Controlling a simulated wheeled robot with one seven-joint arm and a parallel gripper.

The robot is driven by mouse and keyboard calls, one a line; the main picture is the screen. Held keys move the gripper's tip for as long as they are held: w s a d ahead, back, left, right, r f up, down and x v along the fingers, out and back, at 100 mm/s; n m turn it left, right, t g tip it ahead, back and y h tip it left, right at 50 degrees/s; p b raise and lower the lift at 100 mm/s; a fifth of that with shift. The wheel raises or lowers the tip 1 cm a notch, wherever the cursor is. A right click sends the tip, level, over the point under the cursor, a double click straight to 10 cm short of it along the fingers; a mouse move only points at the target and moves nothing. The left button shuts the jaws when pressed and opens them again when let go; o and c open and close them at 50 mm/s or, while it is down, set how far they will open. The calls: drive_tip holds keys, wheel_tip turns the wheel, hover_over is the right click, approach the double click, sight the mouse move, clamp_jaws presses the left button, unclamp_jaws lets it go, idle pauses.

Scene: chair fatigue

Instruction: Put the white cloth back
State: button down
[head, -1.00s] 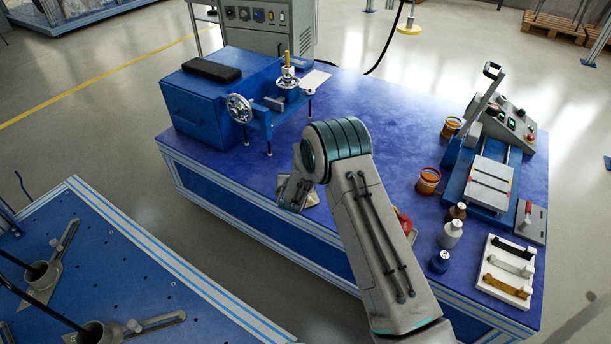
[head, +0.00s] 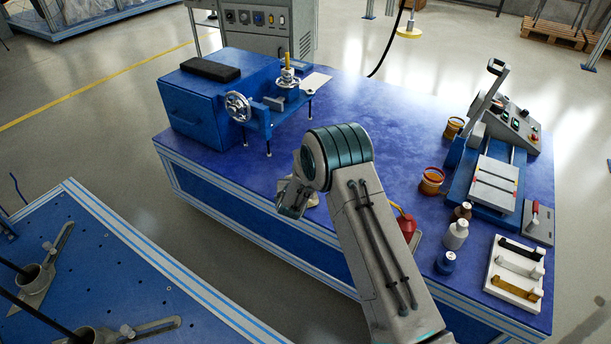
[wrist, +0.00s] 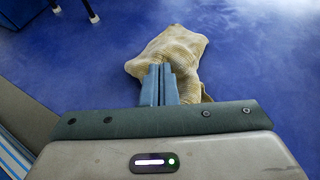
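The white cloth (wrist: 181,48) looks cream and ribbed in the wrist view, crumpled over the blue table top. My gripper (wrist: 158,72) has its two fingers close together, with their tips against the cloth; cloth shows beyond the tips and along the right finger. It looks shut on the cloth, though the pinched part is hidden. In the head view, my gripper (head: 290,203) is low over the front edge area of the blue table (head: 370,110). Only a small pale piece of the cloth (head: 312,200) shows beside it.
A blue machine with a handwheel (head: 238,106) stands at the back left. An orange-brown jar (head: 431,181), a grey bottle (head: 455,235), a red oil can (head: 405,225) and a white rack (head: 515,272) are right of my arm. The table's middle is clear.

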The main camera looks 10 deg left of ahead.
wheel_tip(320, 180, up, 6)
drive_tip(key=p, duration=0.2)
drive_tip(key=shift+r, duration=0.2)
drive_tip(key=s+d+r+m+h+p, duration=0.2)
drive_tip(key=d+r+m+h+p, duration=0.3)
drive_tip(key=d+r+m, duration=0.7)
drive_tip(key=s+d+r+m+g+h+p, duration=0.1)
drive_tip(key=s+d+r+m+g+p, duration=0.15)
drive_tip(key=s+d+r, duration=0.4)
drive_tip(key=s+d+r+m+g+h+p, duration=0.2)
drive_tip(key=s+d+r+m+p, duration=0.15)
drive_tip(key=d+r, duration=0.6)
drive_tip(key=s+d+r+m+g+y+p, duration=0.1)
drive_tip(key=s+d+r+m+g+p, duration=0.25)
drive_tip(key=s+r+m, duration=0.85)
drive_tip(key=s+a+r+m+g+y+p, duration=0.1)
drive_tip(key=s+a+r+m+y+p, duration=0.1)
drive_tip(key=s, duration=0.6)
drive_tip(key=s+a+r+m+y+p, duration=0.2)
drive_tip(key=s+a+m+y+p, duration=0.1)
drive_tip(key=s, duration=0.6)
drive_tip(key=shift+r+m+g+y+p, duration=0.15)
drive_tip(key=shift+m+g+y+p, duration=0.25)
drive_tip(key=shift+m+y+p, duration=0.45)
